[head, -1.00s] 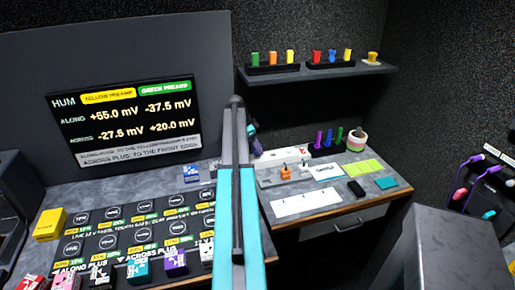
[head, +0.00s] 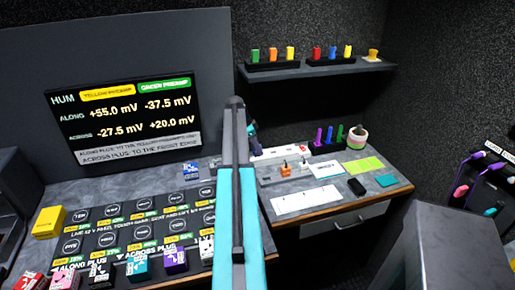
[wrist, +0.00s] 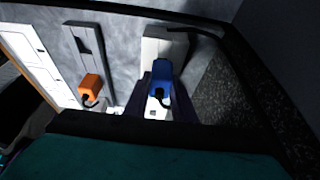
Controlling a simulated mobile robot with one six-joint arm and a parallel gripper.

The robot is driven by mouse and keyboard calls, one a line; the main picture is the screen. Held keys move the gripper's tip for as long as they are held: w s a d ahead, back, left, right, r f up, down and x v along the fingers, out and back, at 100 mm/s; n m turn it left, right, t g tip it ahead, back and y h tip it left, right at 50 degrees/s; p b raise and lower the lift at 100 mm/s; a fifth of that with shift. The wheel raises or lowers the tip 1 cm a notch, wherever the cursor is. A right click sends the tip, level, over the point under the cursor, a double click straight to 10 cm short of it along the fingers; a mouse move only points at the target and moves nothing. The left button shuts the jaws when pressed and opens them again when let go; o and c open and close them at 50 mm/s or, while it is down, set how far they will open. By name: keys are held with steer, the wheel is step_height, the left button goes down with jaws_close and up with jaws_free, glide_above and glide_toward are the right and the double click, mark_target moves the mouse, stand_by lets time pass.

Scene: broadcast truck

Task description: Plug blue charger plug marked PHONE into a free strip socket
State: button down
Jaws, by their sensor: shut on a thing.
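The blue charger plug (wrist: 160,79) is between the dark purple fingers of my gripper (wrist: 162,98) in the wrist view, with the gripper shut on it. A dark cord bends from its lower end. The plug lies over the white power strip (wrist: 162,48); I cannot tell whether its pins are in a socket. No PHONE marking is readable. In the head view my arm hides much of my gripper (head: 255,142), which is at the left end of the white strip (head: 283,152) with its red switch.
An orange plug (wrist: 90,86) sits on a grey strip (wrist: 86,45) beside the white one; a white plug (head: 303,165) is near it. Purple, blue and green pegs (head: 328,136) stand behind. A shelf (head: 318,69) hangs above. A white card (head: 304,199) lies in front.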

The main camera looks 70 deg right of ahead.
steer(key=shift+f, duration=0.4)
steer(key=c, duration=1.4)
jaws_free()
steer(key=shift+r, duration=0.1)
steer(key=b+v, duration=0.3)
steer(key=v, duration=1)
steer(key=shift+w+a+r, duration=0.15)
steer(key=shift+r, duration=0.1)
